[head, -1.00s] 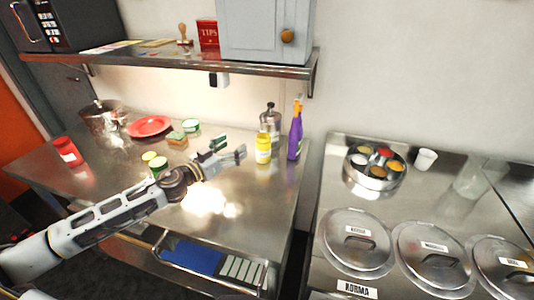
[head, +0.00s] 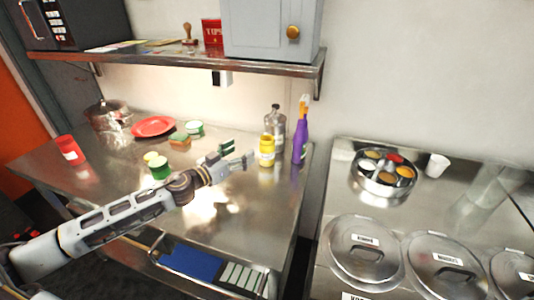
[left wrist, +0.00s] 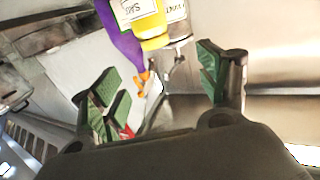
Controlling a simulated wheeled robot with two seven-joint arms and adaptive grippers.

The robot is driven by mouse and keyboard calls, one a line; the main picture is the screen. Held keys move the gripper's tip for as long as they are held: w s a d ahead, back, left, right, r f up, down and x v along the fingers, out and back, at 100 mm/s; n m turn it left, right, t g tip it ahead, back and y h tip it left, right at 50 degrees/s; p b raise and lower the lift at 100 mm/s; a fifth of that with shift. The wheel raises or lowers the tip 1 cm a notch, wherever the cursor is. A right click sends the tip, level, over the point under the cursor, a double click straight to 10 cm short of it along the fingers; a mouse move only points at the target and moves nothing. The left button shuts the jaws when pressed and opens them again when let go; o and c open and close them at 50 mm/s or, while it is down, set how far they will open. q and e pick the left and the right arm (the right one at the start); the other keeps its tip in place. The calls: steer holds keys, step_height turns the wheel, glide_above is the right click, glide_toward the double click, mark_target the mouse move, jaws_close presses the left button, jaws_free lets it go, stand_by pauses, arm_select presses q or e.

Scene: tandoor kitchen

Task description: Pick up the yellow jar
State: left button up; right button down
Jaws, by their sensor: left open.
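The yellow jar (head: 267,152) stands upright on the steel table, toward its right end, with a pale label. In the left wrist view the yellow jar (left wrist: 150,24) shows at the top, beyond and between the fingers. My left gripper (head: 238,157) is just left of the jar in the head view, apart from it. Its green-padded fingers are open, with nothing between them in the left wrist view (left wrist: 160,88). My right gripper is in neither view.
A purple spray bottle (head: 299,139) stands close to the right of the jar, and a metal pump bottle (head: 276,119) just behind it. A shelf (head: 190,62) overhangs the table's back. A green-and-yellow container (head: 159,168) stands left of my gripper.

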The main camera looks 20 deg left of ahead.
mark_target(267, 151)
arm_select(q)
steer(key=p+x, duration=0.2)
steer(key=x, duration=0.6)
steer(key=shift+w, duration=0.15)
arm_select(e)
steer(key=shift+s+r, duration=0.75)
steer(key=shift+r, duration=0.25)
arm_select(q)
steer(key=shift+d, duration=0.1)
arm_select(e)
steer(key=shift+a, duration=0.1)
arm_select(q)
steer(key=shift+w+d, duration=0.1)
